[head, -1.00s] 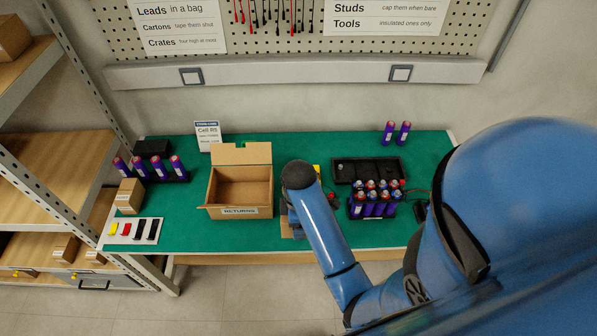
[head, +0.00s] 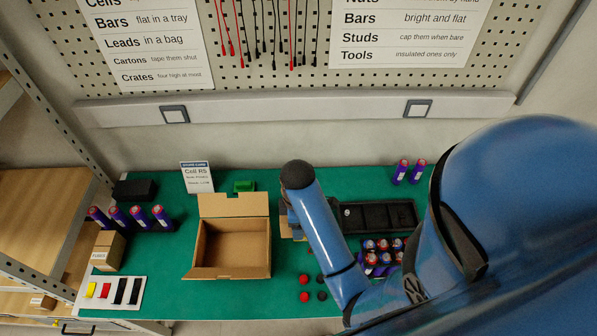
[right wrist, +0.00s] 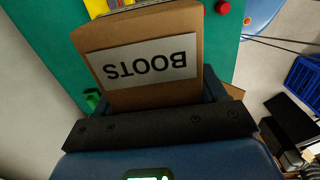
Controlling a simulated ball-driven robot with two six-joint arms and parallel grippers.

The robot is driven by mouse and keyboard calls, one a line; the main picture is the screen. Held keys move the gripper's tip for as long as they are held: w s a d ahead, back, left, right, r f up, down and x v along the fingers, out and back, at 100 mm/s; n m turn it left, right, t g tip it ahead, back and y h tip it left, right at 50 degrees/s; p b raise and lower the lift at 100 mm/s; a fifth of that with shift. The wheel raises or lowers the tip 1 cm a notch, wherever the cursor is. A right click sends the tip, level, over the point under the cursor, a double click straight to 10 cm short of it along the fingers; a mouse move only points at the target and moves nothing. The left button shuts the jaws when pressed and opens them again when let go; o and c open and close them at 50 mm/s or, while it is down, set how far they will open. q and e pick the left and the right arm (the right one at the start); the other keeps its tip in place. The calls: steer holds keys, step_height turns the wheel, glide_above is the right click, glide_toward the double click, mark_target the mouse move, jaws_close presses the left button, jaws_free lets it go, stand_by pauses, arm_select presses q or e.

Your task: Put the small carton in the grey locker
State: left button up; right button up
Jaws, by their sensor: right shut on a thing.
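A small brown carton (right wrist: 150,60) with a white label reading BOOTS, upside down in the right wrist view, is held in my right gripper (right wrist: 150,100). The gripper is shut on it. In the head view only a tan sliver of this carton (head: 288,228) shows beside my right gripper (head: 291,212), just right of the open box, mostly hidden by my arm. A grey locker front (head: 72,327) shows at the bottom left edge of the head view, low in the shelving and mostly cut off. My left gripper is out of view.
An open brown box (head: 232,272) stands mid-bench. A closed carton (head: 107,252) and several purple cells (head: 138,218) stand left of it. Red and black caps (head: 305,281) lie right of it. Wooden shelving (head: 40,215) stands at the left. A black tray (head: 378,217) is at right.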

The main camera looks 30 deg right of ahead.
steer(key=f+b, duration=0.3)
steer(key=s+f+b, duration=0.1)
steer(key=f+b, duration=0.1)
steer(key=shift+a, duration=0.35)
step_height(320, 180, down, 9)
steer(key=shift+w+d+f, duration=0.1)
steer(key=shift+f, duration=0.05)
steer(key=shift+w+f, duration=0.15)
steer(key=shift+f, duration=2.3)
steer(key=o, duration=0.9)
steer(key=shift+f, duration=0.1)
